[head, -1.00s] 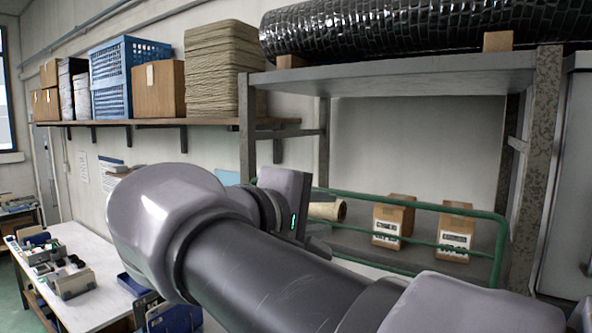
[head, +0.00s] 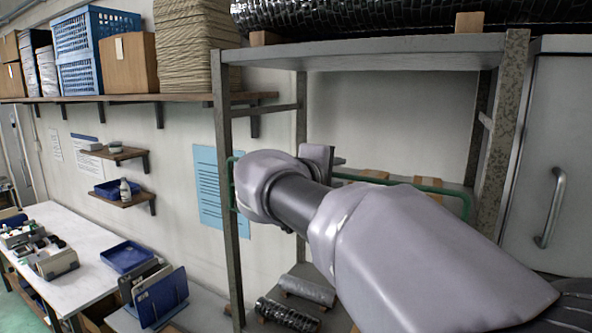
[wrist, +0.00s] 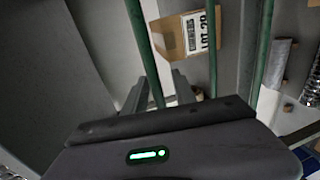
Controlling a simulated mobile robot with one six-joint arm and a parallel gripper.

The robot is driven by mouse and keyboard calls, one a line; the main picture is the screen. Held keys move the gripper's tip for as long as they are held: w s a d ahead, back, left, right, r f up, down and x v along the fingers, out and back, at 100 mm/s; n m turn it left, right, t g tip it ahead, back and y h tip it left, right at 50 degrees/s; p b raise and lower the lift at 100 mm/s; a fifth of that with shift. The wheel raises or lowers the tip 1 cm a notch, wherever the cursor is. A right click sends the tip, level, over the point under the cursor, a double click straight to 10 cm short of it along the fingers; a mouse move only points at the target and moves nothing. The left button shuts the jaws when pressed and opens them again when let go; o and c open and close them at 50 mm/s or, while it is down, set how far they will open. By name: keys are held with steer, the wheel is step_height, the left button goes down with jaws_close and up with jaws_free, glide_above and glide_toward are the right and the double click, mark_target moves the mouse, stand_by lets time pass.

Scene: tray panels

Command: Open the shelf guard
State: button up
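The shelf guard is a green tubular frame across the front of the middle shelf. In the head view its rail (head: 447,190) shows right of my arm, and a bent green end shows at the left post. The arm hides its middle. In the wrist view, green bars of the guard (wrist: 138,40) run up the picture. My gripper (wrist: 160,85) has its two fingers on either side of the leftmost bar. A small gap seems to show beside the right finger, so it looks open around the bar. In the head view the fingers are hidden behind my arm.
Cardboard boxes stand on the shelf behind the guard; one labelled box (wrist: 185,35) is close in the wrist view. Metal posts (head: 228,200) flank the shelf. Wrapped rolls (head: 305,290) lie below. A grey cabinet (head: 565,150) is at right, a cluttered table (head: 80,240) at left.

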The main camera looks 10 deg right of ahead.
steer(key=shift+s, duration=0.1)
jaws_close()
steer(key=shift+r, duration=0.1)
stand_by(1.2)
